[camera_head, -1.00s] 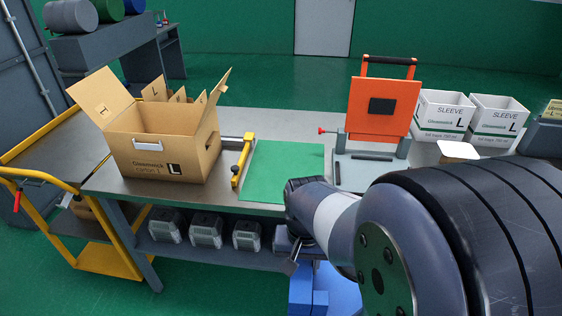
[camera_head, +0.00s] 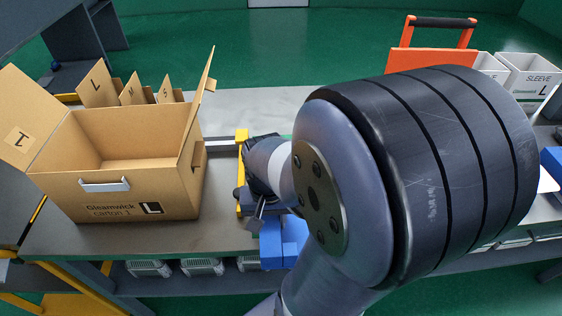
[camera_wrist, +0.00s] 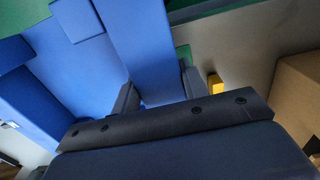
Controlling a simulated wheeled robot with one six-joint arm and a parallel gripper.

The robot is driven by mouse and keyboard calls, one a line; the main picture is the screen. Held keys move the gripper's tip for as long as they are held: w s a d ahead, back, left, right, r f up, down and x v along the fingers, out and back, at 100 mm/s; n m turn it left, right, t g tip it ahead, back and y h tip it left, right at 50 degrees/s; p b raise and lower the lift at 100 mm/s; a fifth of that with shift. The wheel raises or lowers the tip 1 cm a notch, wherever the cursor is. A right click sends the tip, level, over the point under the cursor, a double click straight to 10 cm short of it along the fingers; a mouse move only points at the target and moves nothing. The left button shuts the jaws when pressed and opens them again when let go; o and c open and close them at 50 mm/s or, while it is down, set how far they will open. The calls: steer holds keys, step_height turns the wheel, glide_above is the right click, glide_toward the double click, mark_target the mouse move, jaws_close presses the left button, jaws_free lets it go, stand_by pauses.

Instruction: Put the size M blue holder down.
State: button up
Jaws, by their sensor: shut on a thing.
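The blue holder (camera_head: 285,243) hangs from my gripper (camera_head: 258,208) in the head view, at the table's front edge in the picture. I cannot tell its height over the tabletop, and no size mark on it is readable. In the wrist view the holder (camera_wrist: 140,45) fills the upper left and middle. My gripper (camera_wrist: 158,90) is shut on a blue part of it, with dark fingers on both sides. My arm hides part of the holder and most of the table behind it in the head view.
An open cardboard carton marked L (camera_head: 120,190) stands left of the gripper, dividers behind it. A yellow stop (camera_head: 241,150) is close by the gripper. White sleeve boxes (camera_head: 528,76) and an orange panel (camera_head: 430,60) are at the back right. Bare tabletop (camera_head: 225,235) shows beside the carton.

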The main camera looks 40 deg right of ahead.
steer(key=w+d+p, duration=0.1)
steer(key=w+d, duration=0.1)
steer(key=w, duration=0.2)
steer(key=w+d, duration=0.3)
steer(key=w, duration=0.1)
steer(key=w+d+p, duration=0.1)
steer(key=w+d, duration=0.2)
steer(key=w, duration=0.2)
steer(key=shift+f+p, duration=0.1)
steer(key=shift+p, duration=0.2)
steer(key=w, duration=0.1)
steer(key=w+d+f+p, duration=0.1)
steer(key=shift+w+d+f, duration=0.1)
steer(key=shift+w+d, duration=0.15)
steer(key=shift+w, duration=0.1)
steer(key=shift+f, duration=0.2)
steer(key=shift+f, duration=0.2)
steer(key=o, duration=1.3)
steer(key=shift+o, duration=0.2)
steer(key=shift+r, duration=0.15)
step_height(320, 180, up, 12)
